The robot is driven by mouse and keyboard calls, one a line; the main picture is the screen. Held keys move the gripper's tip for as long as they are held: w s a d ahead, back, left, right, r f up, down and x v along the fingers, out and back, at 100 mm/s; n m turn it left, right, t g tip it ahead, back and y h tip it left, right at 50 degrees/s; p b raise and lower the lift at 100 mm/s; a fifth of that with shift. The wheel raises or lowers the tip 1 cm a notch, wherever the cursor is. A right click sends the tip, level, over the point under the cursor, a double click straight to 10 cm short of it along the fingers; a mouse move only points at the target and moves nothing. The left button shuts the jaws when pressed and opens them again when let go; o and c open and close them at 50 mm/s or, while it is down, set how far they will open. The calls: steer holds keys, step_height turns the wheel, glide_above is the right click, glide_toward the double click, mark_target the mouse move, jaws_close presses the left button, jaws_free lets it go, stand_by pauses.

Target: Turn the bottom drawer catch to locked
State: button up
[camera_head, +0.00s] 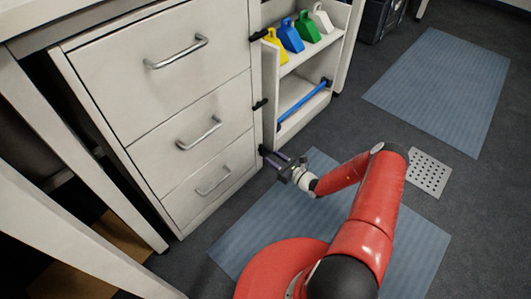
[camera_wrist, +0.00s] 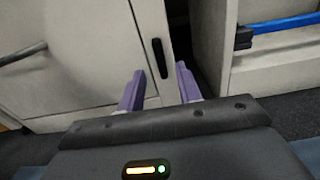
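The bottom drawer (camera_head: 213,184) is closed in a white cabinet, with a curved metal handle. Its catch (camera_wrist: 160,58) is a small black bar near the front's right edge. In the wrist view it stands nearly upright, slightly tilted. In the head view the bottom catch (camera_head: 264,150) is small and partly hard to make out beside my fingers. My gripper (camera_wrist: 160,72) is open, with one purple finger on each side of the catch's lower end; I cannot tell whether they touch it. My gripper (camera_head: 277,160) shows at the cabinet's lower right corner in the head view.
Two more drawers above, middle (camera_head: 192,125) and top (camera_head: 165,62), are closed, each with a black catch at its right edge. An open shelf unit (camera_head: 285,130) with a blue bar (camera_head: 302,98) and coloured scoops stands at the right. Blue mats (camera_head: 240,238) lie on the floor.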

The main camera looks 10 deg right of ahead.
mark_target(262, 150)
steer(key=x, duration=0.5)
jaws_close()
